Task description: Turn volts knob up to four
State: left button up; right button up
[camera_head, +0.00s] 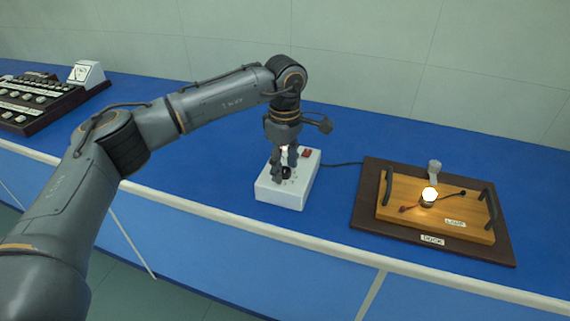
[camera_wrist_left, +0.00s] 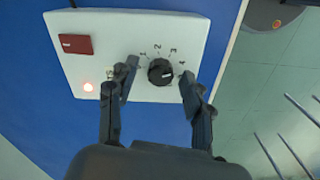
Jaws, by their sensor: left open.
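The white power box (camera_head: 300,198) stands on the blue bench. It carries a black volts knob (camera_head: 286,172) on its top face. In the left wrist view the knob (camera_wrist_left: 160,72) shows dial numbers 1 to 4 around it. A small pale mark on the knob seems to face right, toward the 4; it is hard to read exactly. My left gripper (camera_head: 284,157) points down over the box. Its open fingers (camera_wrist_left: 158,75) stand one on each side of the knob, with gaps showing. My right gripper is not in view.
A cable runs right toward a dark dock board (camera_head: 365,215) with a wooden lamp board (camera_head: 400,222) and glowing bulb (camera_head: 429,194). A dark instrument panel (camera_head: 35,100) stands far left.

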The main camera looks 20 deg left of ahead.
aim_at(285, 169)
pick_arm(q)
notch_tip(285, 169, up, 12)
dwell(0.5)
jog(key=shift+f, duration=0.1)
